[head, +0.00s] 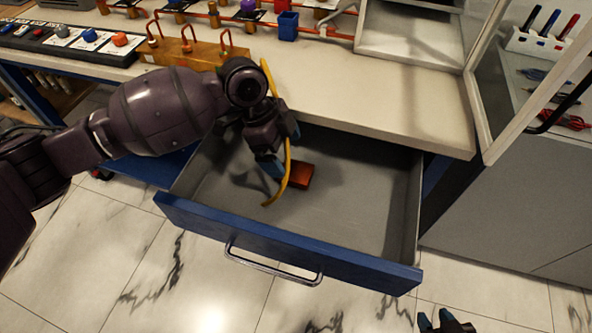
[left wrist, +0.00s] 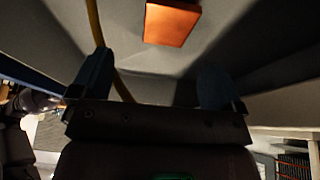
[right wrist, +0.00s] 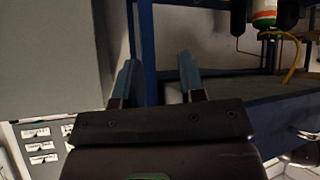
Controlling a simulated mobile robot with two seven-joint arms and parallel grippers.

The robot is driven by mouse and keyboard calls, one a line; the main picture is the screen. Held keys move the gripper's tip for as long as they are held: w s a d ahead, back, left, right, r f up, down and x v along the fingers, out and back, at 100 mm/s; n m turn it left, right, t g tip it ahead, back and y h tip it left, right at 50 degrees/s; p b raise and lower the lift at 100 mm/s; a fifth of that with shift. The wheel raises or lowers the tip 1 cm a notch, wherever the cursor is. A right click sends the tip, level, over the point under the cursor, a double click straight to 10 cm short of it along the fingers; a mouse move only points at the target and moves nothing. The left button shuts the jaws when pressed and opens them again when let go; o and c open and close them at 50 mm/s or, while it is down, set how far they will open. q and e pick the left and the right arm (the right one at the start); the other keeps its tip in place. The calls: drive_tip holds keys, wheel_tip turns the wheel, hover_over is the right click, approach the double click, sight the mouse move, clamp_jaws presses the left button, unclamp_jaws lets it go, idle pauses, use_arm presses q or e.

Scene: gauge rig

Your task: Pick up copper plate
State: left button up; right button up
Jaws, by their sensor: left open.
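The copper plate (head: 300,176) is a small orange-brown block lying on the grey floor of the open drawer. It also shows at the top of the left wrist view (left wrist: 172,22), beyond the fingertips. My left gripper (head: 277,155) is inside the drawer, just left of the plate, and its fingers are apart and empty. In the left wrist view the open fingers (left wrist: 158,85) have the plate ahead of them, not between them. My right gripper (head: 445,322) is low at the bottom edge of the head view, outside the drawer. Its fingers (right wrist: 160,80) are apart with nothing between them.
The blue-fronted drawer (head: 290,242) has a metal handle. A yellow hose or cable (head: 286,150) hangs beside my left gripper. The worktop (head: 390,100) overhangs the drawer's back and carries a copper pipe rig and a switch panel (head: 70,40). The drawer's right half is clear.

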sight(296, 171)
use_arm(q)
drive_tip(key=x, duration=0.2)
drive_tip(key=b+x, duration=0.1)
drive_tip(key=x, duration=0.2)
drive_tip(key=w+b+x, duration=0.1)
drive_tip(key=x, duration=0.1)
drive_tip(key=shift+f, duration=0.3)
drive_tip(key=shift+r, duration=0.1)
drive_tip(key=c, duration=1.3)
drive_tip(key=shift+o, duration=0.2)
